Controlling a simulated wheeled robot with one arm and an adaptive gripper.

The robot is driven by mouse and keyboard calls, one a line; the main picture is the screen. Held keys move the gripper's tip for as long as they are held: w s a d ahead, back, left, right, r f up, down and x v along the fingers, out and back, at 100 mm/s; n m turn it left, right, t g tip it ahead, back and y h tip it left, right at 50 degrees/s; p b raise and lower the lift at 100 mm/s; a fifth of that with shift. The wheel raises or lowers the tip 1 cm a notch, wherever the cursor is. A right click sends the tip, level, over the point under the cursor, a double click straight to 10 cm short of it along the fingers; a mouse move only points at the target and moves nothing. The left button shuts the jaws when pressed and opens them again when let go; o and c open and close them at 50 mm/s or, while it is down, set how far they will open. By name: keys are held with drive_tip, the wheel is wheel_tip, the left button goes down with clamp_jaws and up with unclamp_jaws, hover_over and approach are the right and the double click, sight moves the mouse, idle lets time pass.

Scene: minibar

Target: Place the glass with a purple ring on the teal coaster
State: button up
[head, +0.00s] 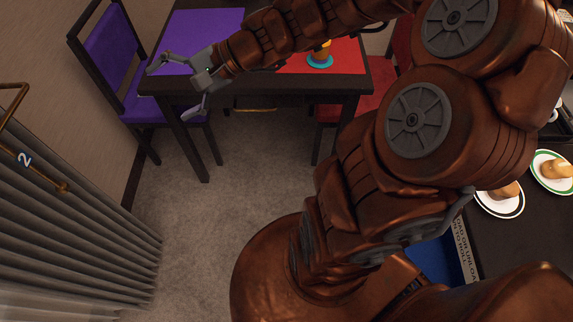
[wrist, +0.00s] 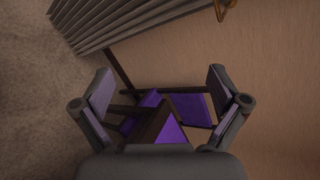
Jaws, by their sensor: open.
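The teal coaster (head: 320,63) lies on the red half of the table at the back, in the head view. A small amber-coloured item (head: 320,50) stands on or just behind it, partly covered by my arm; I cannot make out a ring on it. I cannot make out a glass with a purple ring in either view. My gripper (head: 172,92) is open and empty, near the left front corner of the table. In the wrist view my gripper (wrist: 161,92) shows its two fingers spread apart with nothing between them.
The table (head: 300,88) has a purple half and a red half. A purple chair (head: 105,55) stands left, a red seat (head: 345,108) right. Plates with food (head: 501,203) sit on a dark surface at right. Carpet is clear.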

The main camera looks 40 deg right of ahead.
drive_tip(key=s+a+f+n+g+h, duration=0.2)
drive_tip(key=s+n+g, duration=0.1)
drive_tip(key=s, duration=0.4)
drive_tip(key=s+a+f+n+g+h, duration=0.2)
drive_tip(key=s+n+g, duration=0.1)
drive_tip(key=s, duration=0.3)
drive_tip(key=s+d+f+n+g+h, duration=0.1)
drive_tip(key=s+d+f+n+h, duration=0.1)
drive_tip(key=s+d+n+h, duration=0.2)
drive_tip(key=s+d+h, duration=0.3)
drive_tip(key=s+d, duration=0.5)
drive_tip(key=shift+d+f+n+g+h, duration=0.15)
drive_tip(key=shift+d+n+g+h, duration=0.15)
drive_tip(key=shift+n+g, duration=0.1)
drive_tip(key=shift+a, duration=0.1)
